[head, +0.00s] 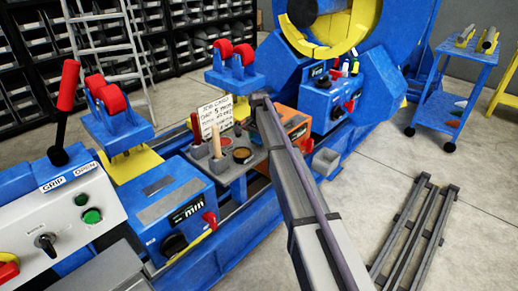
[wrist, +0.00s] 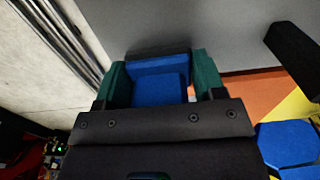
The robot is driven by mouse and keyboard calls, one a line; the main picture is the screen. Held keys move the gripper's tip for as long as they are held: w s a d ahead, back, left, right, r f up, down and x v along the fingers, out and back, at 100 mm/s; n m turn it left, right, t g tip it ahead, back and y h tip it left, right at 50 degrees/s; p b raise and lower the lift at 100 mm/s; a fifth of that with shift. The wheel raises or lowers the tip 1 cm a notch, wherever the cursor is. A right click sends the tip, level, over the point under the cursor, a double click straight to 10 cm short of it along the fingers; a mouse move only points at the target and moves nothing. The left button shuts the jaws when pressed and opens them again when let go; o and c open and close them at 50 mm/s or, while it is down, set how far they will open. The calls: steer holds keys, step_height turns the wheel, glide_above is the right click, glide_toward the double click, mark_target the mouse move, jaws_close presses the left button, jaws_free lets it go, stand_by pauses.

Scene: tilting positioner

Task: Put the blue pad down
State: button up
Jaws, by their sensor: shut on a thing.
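In the wrist view, my gripper (wrist: 160,72) has its two green-faced fingers on either side of the blue pad (wrist: 158,92). It is shut on the pad, with one finger at its left side and one at its right. The pad's lower part is hidden behind my dark gripper body. A plain grey surface lies beyond the pad; I cannot tell whether they touch.
In the head view, a grey tool tray (head: 238,168) with handled tools and a job card (head: 215,113) stands left of my arm. An orange box (head: 296,126) and a small grey bin (head: 326,161) are by it. A dark rack (head: 415,230) lies on the floor at right.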

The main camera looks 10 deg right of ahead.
steer(key=shift+f, duration=0.9)
steer(key=shift+r, duration=0.25)
steer(key=shift+f, duration=0.25)
steer(key=o, duration=1.1)
steer(key=shift+r, duration=0.1)
steer(key=shift+c, duration=0.2)
step_height(320, 180, up, 13)
steer(key=p, duration=1.2)
steer(key=shift+s+f, duration=0.2)
steer(key=shift+f, duration=0.1)
steer(key=s+n, duration=1)
steer(key=s, duration=3.1)
steer(key=shift+s+n, duration=0.2)
steer(key=shift+n, duration=0.1)
